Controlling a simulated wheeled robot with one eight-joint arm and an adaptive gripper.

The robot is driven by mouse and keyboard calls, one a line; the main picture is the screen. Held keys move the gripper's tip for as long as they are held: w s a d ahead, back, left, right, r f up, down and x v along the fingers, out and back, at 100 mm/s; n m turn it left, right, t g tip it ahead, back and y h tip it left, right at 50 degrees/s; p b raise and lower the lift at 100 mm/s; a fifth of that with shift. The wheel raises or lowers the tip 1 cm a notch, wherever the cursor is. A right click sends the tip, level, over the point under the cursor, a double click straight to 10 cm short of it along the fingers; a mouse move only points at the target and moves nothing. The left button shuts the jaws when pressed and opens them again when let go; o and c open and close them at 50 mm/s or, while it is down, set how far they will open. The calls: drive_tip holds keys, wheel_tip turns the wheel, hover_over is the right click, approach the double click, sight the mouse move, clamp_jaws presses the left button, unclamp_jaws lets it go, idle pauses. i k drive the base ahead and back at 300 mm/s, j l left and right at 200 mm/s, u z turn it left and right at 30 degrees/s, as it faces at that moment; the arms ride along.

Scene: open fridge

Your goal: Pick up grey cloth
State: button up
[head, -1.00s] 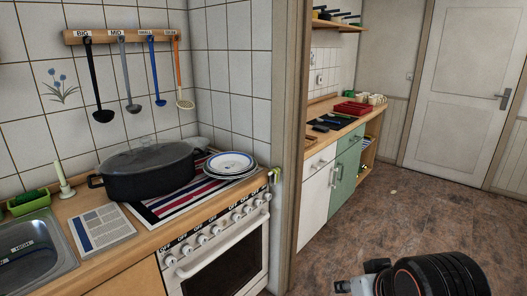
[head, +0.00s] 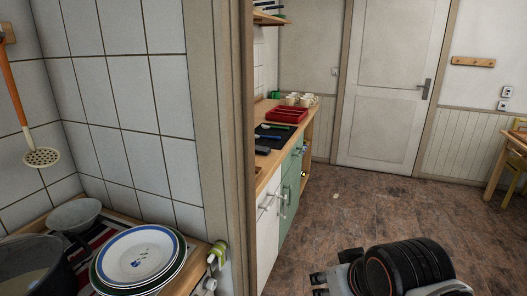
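I cannot make out a grey cloth for certain in the head view. A small dark grey item (head: 263,151) lies on the far counter, too small to identify. My gripper (head: 317,286) is low in the picture, just left of my black arm link, above the brown floor and well apart from the counters. Its fingertips are small and partly cut by the view, so I cannot tell whether they are open or shut.
Stacked plates (head: 140,252), a grey bowl (head: 74,214) and a dark pot (head: 38,270) stand at left. A red tray (head: 287,115) sits on the far counter. The floor (head: 360,212) toward the closed door (head: 388,85) is open.

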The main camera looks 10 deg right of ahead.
sight(259, 150)
drive_tip(key=i+l, duration=0.35)
drive_tip(key=i, duration=0.2)
drive_tip(key=i+l, duration=0.75)
drive_tip(key=i, duration=0.3)
drive_tip(key=i+l, duration=0.35)
drive_tip(key=i, duration=0.15)
drive_tip(key=i+l+u, duration=0.2)
drive_tip(key=u, duration=0.25)
drive_tip(key=i+l+u, duration=0.25)
drive_tip(key=u, duration=0.25)
drive_tip(key=i+l+u, duration=0.1)
drive_tip(key=l+u, duration=0.35)
drive_tip(key=j, duration=0.05)
